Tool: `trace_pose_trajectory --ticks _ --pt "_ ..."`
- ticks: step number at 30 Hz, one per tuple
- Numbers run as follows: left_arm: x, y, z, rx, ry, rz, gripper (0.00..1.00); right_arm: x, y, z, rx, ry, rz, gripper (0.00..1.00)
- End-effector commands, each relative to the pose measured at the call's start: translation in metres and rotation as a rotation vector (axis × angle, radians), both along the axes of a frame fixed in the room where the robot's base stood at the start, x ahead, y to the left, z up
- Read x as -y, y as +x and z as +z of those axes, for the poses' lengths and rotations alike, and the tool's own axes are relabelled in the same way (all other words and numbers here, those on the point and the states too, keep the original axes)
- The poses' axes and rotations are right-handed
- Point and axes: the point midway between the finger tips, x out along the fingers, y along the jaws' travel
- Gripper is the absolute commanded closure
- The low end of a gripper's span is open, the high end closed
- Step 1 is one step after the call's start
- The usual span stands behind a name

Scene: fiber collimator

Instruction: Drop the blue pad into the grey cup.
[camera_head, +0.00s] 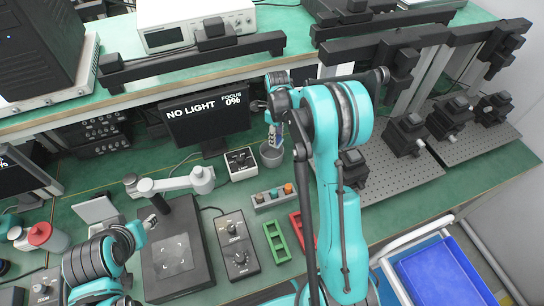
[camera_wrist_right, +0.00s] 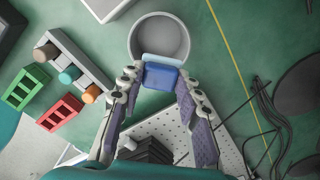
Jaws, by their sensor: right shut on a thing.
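The blue pad (camera_wrist_right: 160,78) is between the fingertips of my right gripper (camera_wrist_right: 158,80) in the wrist view, with a paler blue edge on its far side. The right gripper is shut on it. The grey cup (camera_wrist_right: 159,20) is round and open, and the pad overlaps its near rim in this view; I cannot tell the height between them. In the head view the cup (camera_head: 271,156) stands on the green bench just below my right gripper (camera_head: 274,128), where the pad is hard to make out. My left gripper (camera_head: 142,228) is at the lower left, its jaws unclear.
A grey block with coloured plugs (camera_head: 272,196), a green rack (camera_head: 277,242) and a red rack (camera_head: 297,228) lie near the cup. A monitor (camera_head: 205,112) reading "NO LIGHT" stands behind. A perforated plate (camera_head: 400,180) with black mounts is at right.

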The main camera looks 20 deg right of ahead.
Motion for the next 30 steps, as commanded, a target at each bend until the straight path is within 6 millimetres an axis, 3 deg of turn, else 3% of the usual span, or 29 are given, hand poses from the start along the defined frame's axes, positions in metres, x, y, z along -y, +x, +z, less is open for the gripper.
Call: trace_pose_trajectory --ticks 2,3,5,6,17,20,30 --pt "0.0 0.0 0.001 0.0 0.0 0.0 0.58 0.0 0.0 0.001 0.0 0.0 0.0 0.94" --pt "0.0 0.0 0.001 0.0 0.0 0.0 0.58 0.0 0.0 0.001 0.0 0.0 0.0 0.61" --pt "0.0 0.0 0.001 0.0 0.0 0.0 0.58 0.0 0.0 0.001 0.0 0.0 0.0 0.46" --pt "0.0 0.0 0.001 0.0 0.0 0.0 0.58 0.0 0.0 0.001 0.0 0.0 0.0 0.43" --pt "0.0 0.0 0.0 0.0 0.0 0.0 0.58 0.0 0.0 0.006 0.0 0.0 0.0 0.43" --pt "0.0 0.0 0.0 0.0 0.0 0.0 0.58 0.0 0.0 0.02 0.0 0.0 0.0 0.43" --pt "0.0 0.0 0.0 0.0 0.0 0.0 0.58 0.0 0.0 0.092 0.0 0.0 0.0 0.43"
